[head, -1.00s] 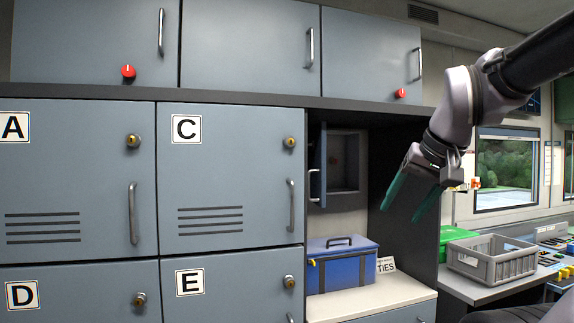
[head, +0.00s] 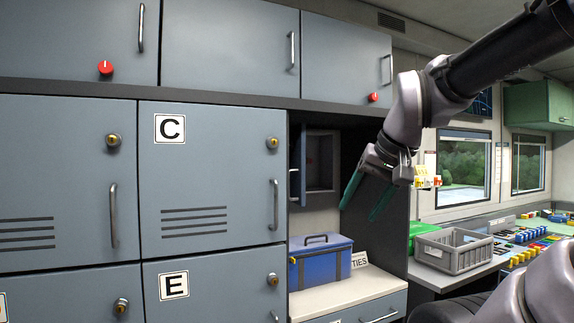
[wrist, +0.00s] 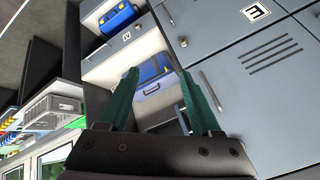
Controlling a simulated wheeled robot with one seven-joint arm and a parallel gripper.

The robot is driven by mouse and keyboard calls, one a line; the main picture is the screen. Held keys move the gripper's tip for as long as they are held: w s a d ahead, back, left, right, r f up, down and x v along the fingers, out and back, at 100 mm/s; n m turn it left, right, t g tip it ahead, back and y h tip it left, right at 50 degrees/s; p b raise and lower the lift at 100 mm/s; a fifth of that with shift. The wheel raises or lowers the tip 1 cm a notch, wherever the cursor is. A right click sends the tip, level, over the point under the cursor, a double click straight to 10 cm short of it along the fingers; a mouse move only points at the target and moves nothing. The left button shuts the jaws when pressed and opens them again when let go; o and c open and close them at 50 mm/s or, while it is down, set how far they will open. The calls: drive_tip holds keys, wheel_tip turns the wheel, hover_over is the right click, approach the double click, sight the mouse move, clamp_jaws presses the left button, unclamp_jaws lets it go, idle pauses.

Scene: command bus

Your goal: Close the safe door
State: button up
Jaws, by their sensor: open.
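The safe (head: 321,161) is a small grey box in the back wall of the niche, right of locker C. Its door (head: 303,170) stands open at the left side, seen nearly edge-on, and the dark interior shows. My gripper (head: 362,202) hangs in front of the niche's dark right side panel, to the right of the safe and a little lower. Its two teal fingers are apart with nothing between them, and it is not touching the door.
A blue case (head: 320,263) sits on the white counter (head: 340,291) below the safe. Grey lockers (head: 210,190) with protruding handles fill the left. A grey crate (head: 455,252) and a control desk stand at the right. The niche in front of the safe looks clear.

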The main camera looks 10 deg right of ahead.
drive_tip(key=c, duration=0.5)
drive_tip(key=shift+w+d+r+n, duration=0.15)
drive_tip(key=shift+w+d+n, duration=0.2)
drive_tip(key=shift+w, duration=0.25)
drive_tip(key=c, duration=0.5)
drive_tip(key=w+d+r+n+t, duration=0.1)
drive_tip(key=w, duration=0.2)
drive_tip(key=w+d+r+n+t+h, duration=0.1)
drive_tip(key=w+d+n, duration=0.1)
drive_tip(key=w, duration=0.1)
drive_tip(key=w+d+r+n+t+h, duration=0.1)
drive_tip(key=w+n, duration=0.1)
drive_tip(key=w, duration=0.2)
drive_tip(key=shift+w+d, duration=0.1)
drive_tip(key=shift+d, duration=0.2)
clamp_jaws()
drive_tip(key=n+t+y, duration=0.6)
drive_tip(key=n+y, duration=0.2)
drive_tip(key=n, duration=1.4)
approach(301, 157)
drive_tip(key=s+a, duration=0.2)
drive_tip(key=a, duration=0.2)
drive_tip(key=w, duration=0.3)
drive_tip(key=w+a, duration=0.1)
drive_tip(key=w, duration=0.5)
drive_tip(key=shift+a, duration=0.4)
drive_tip(key=shift+d, duration=0.5)
